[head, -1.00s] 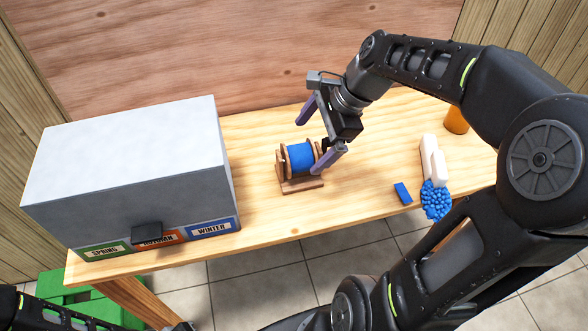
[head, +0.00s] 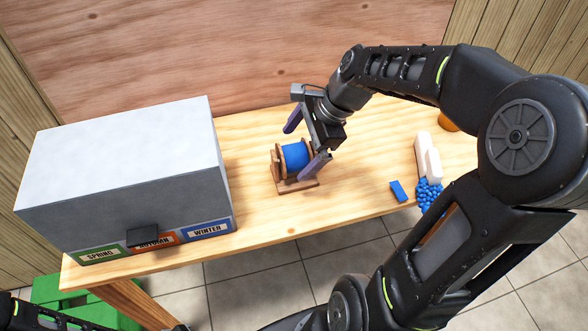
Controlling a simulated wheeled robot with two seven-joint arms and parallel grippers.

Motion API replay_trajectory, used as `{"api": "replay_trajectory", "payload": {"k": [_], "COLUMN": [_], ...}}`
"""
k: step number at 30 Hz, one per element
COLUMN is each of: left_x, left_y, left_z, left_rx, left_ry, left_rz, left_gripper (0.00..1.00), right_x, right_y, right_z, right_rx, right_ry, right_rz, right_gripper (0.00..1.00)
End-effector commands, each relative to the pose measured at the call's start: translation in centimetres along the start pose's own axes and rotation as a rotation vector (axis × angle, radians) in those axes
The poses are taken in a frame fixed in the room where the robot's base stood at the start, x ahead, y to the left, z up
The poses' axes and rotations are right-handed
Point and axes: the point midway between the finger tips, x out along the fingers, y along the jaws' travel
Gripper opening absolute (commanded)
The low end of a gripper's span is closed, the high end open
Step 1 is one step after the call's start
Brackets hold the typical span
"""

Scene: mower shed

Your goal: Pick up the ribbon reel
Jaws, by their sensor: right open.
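The ribbon reel (head: 295,157) is a blue roll between brown wooden end discs, seated in a small wooden stand (head: 298,185) on the bench. My right gripper (head: 304,142) is open, its purple fingers spread wide around the reel's area. One finger is behind the reel to the upper left, the other at its right side, partly covering the right end disc. I cannot tell whether either finger touches the reel. My left arm shows only as a dark part in the lower left corner; its gripper is not clearly seen.
A grey cabinet (head: 120,165) with SPRING, AUTUMN and WINTER labels stands left on the wooden bench (head: 250,215). At right are a blue block (head: 398,191), a white brush-like item (head: 428,157) with blue bristles and an orange object (head: 448,122). A green crate (head: 75,300) is below.

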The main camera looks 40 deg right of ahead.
Motion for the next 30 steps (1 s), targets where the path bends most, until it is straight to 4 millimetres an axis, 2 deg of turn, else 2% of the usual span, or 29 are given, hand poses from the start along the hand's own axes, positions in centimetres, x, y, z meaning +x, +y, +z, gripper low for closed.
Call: {"api": "replay_trajectory", "payload": {"k": [6,9,28,30], "left_x": [0.0,0.0,0.0,0.0], "left_y": [0.0,0.0,0.0,0.0], "left_z": [0.0,0.0,0.0,0.0], "left_rx": [0.0,0.0,0.0,0.0], "left_ry": [0.0,0.0,0.0,0.0], "left_rz": [0.0,0.0,0.0,0.0], "left_gripper": [0.0,0.0,0.0,0.0], "right_x": [3.3,4.2,4.4,4.4], "right_y": [0.1,0.1,0.0,0.0], "right_z": [-0.1,-0.1,-0.1,-0.1], "right_rx": [0.001,0.001,0.0,0.0], "right_ry": [-0.001,-0.001,0.0,0.0], "right_rz": [0.005,0.003,0.0,0.0], "right_gripper": [0.99,0.99,0.99,0.94]}}
